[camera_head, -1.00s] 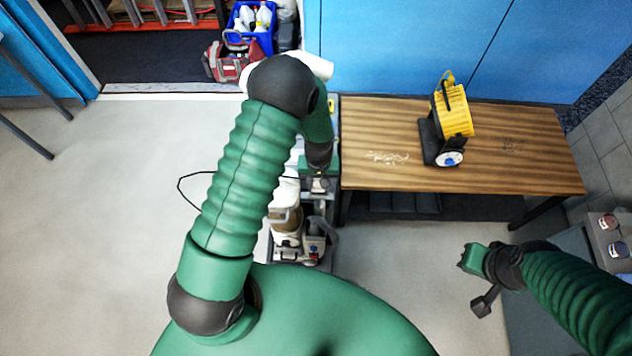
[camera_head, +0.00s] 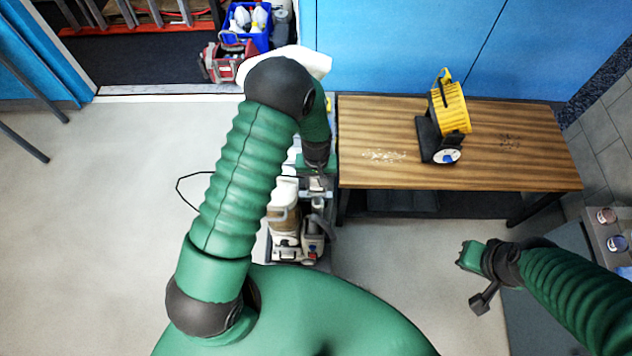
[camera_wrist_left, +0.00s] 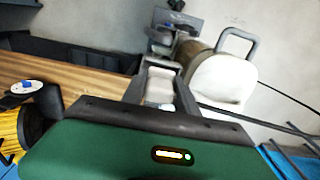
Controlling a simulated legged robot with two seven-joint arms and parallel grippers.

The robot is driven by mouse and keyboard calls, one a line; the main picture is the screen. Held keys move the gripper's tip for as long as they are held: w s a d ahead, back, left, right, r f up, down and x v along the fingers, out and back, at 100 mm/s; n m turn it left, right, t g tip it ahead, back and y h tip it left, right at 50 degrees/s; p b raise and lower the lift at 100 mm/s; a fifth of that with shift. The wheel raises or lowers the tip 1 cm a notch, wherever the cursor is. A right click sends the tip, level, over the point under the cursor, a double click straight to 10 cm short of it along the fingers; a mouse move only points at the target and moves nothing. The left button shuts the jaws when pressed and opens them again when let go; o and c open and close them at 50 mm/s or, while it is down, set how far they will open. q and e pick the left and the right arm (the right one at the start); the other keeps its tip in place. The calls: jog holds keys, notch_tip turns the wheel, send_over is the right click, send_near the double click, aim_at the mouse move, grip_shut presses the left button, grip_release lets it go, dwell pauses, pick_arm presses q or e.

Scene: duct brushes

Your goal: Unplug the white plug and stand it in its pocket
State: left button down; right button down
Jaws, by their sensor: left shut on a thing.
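My left gripper (camera_head: 317,184) points down over the cleaning machine beside the wooden table. In the left wrist view its two dark fingers (camera_wrist_left: 161,88) are shut on a pale, whitish piece (camera_wrist_left: 158,86), which looks like the white plug. The plug's prongs and its pocket cannot be made out in either view. The machine (camera_head: 285,222), with a white tank and brownish section, stands just below the gripper; its white tank (camera_wrist_left: 222,80) also shows in the wrist view.
The wooden table (camera_head: 375,120) carries a yellow blower (camera_head: 450,108) with a white-and-blue disc (camera_head: 447,156). A thin black cable (camera_head: 181,190) loops over the floor at left. Floor at left is open.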

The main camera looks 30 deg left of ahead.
pick_arm(q)
jog(key=c, duration=0.9)
grip_release()
jog(key=shift+s+d+f, duration=0.2)
jog(key=shift+s+f, duration=0.2)
jog(key=shift+o, duration=0.2)
jog(key=r+b, duration=0.1)
jog(key=r, duration=0.2)
jog(key=w+r+b, duration=0.1)
jog(key=r, duration=0.2)
jog(key=shift+w, duration=0.2)
pick_arm(e)
jog(key=s+b+x, duration=0.1)
jog(key=b+x, duration=0.1)
jog(key=x, duration=0.2)
pick_arm(q)
notch_tip(320, 180, up, 17)
jog(key=p, duration=0.4)
jog(key=shift+s+a+f+p, duration=0.2)
jog(key=shift+s+p, duration=0.1)
jog(key=shift+s, duration=0.15)
pick_arm(e)
jog(key=r, duration=0.4)
jog(key=shift+w+a, duration=0.1)
jog(key=shift+w, duration=0.2)
pick_arm(q)
jog(key=shift+w+f, duration=0.15)
pick_arm(e)
jog(key=shift+w, duration=0.15)
